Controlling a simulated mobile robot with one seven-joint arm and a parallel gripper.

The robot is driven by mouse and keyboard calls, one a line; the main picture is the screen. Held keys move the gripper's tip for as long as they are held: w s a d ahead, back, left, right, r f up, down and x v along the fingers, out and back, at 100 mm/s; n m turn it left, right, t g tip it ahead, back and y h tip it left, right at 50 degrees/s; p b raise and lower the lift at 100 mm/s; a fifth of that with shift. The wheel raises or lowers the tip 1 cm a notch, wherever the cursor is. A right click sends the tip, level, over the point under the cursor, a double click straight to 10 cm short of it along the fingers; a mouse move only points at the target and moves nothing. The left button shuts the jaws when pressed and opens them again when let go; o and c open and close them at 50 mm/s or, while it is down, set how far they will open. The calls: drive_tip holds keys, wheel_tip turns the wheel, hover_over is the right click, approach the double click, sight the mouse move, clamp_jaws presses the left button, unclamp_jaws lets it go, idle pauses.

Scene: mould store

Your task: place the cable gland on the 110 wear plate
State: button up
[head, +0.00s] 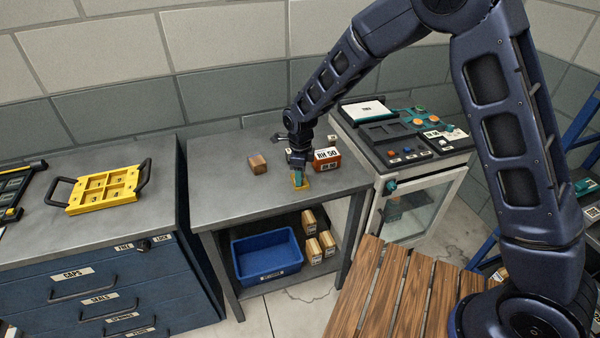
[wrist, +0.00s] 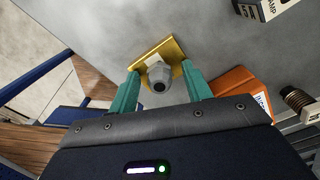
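The cable gland (wrist: 158,77) is a small grey fitting with a hexagonal body and a dark bore facing the wrist camera. It appears to stand on a yellow plate (wrist: 176,50), which also shows on the bench in the head view (head: 304,186). The plate has a white label, partly covered by the gland, and I cannot read its number. My gripper (wrist: 160,70) is open, with one teal finger on each side of the gland and a visible gap on both sides. In the head view my gripper (head: 299,178) is low over the plate and hides the gland.
An orange box marked RH 50 (head: 327,159) stands close to the right of my gripper. A wooden block (head: 258,164) lies to the left. A control cabinet (head: 405,135) adjoins the bench at right. The bench's front left is clear. A blue bin (head: 266,276) sits on the shelf below.

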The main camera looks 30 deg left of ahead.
wheel_tip(320, 180, up, 12)
drive_tip(key=shift+r, duration=0.15)
idle(0.6)
drive_tip(key=shift+w, duration=0.15)
drive_tip(key=w+d+r+n, duration=0.2)
drive_tip(key=w+d+r, duration=0.3)
drive_tip(key=d, duration=0.6)
drive_tip(key=w+d+r+n+t+y, duration=0.15)
drive_tip(key=w+d+r, duration=0.35)
drive_tip(key=d, duration=0.5)
drive_tip(key=w+d+r+n, duration=0.3)
drive_tip(key=d+r, duration=0.4)
drive_tip(key=d, duration=0.4)
drive_tip(key=s+d+r+n+t, duration=0.1)
drive_tip(key=s+d+r+n, duration=0.1)
drive_tip(key=d, duration=0.6)
drive_tip(key=s+d+r+n+t, duration=0.1)
drive_tip(key=s+d, duration=0.1)
drive_tip(key=d, duration=0.6)
drive_tip(key=s+d+n+t+h, duration=0.1)
drive_tip(key=s+d+n, duration=0.4)
drive_tip(key=s+d, duration=0.6)
drive_tip(key=d, duration=0.2)
drive_tip(key=shift+d+f, duration=0.35)
drive_tip(key=shift+f, duration=0.05)
